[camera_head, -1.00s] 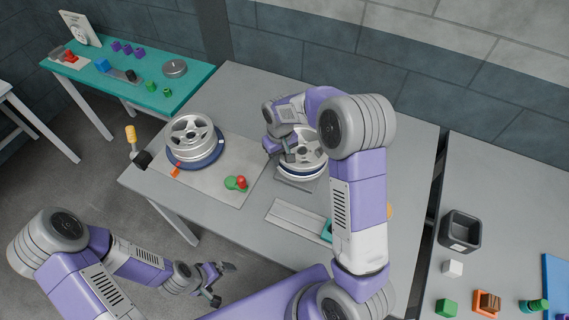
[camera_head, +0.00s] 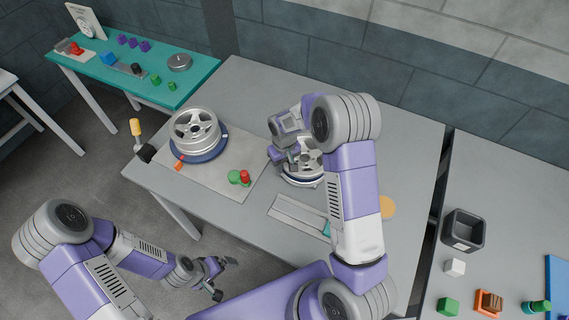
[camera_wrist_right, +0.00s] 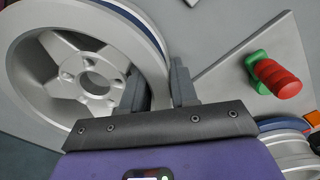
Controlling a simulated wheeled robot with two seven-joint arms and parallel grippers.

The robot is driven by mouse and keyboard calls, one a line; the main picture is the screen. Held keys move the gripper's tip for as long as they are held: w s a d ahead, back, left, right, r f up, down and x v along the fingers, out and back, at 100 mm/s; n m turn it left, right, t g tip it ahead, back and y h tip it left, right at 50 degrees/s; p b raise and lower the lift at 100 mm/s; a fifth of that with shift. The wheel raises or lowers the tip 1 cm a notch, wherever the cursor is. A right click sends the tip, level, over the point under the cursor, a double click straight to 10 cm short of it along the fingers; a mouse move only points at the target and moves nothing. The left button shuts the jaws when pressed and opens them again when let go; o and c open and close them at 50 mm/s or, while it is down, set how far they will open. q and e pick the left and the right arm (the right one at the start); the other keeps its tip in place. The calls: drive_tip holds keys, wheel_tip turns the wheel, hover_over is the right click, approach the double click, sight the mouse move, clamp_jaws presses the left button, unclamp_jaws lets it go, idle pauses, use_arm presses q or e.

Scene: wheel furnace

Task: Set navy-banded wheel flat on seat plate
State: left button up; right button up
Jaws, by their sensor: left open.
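The navy-banded wheel (camera_head: 312,172) is silver, with a dark blue band around its rim. It lies roughly flat at the middle of the grey table, partly hidden by my right arm. My right gripper (camera_head: 293,161) is at its left edge. In the right wrist view, the gripper (camera_wrist_right: 158,88) has one finger inside and one outside the wheel's rim (camera_wrist_right: 118,28), apparently shut on it. The seat plate is almost hidden beneath the wheel; I cannot tell whether they touch. My left gripper (camera_head: 225,278) is open and empty, off the table's front edge.
Another silver wheel (camera_head: 194,130) sits on a blue round base on a light mat (camera_head: 225,172), near a red-and-green knob (camera_head: 241,177). A grooved pale plate (camera_head: 295,213) lies in front of the held wheel. A dark bin (camera_head: 464,231) stands on the right table.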

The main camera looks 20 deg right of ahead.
drive_tip(key=o, duration=0.4)
wheel_tip(320, 180, up, 12)
drive_tip(key=shift+r+p, duration=0.15)
drive_tip(key=shift+p, duration=0.25)
idle(0.5)
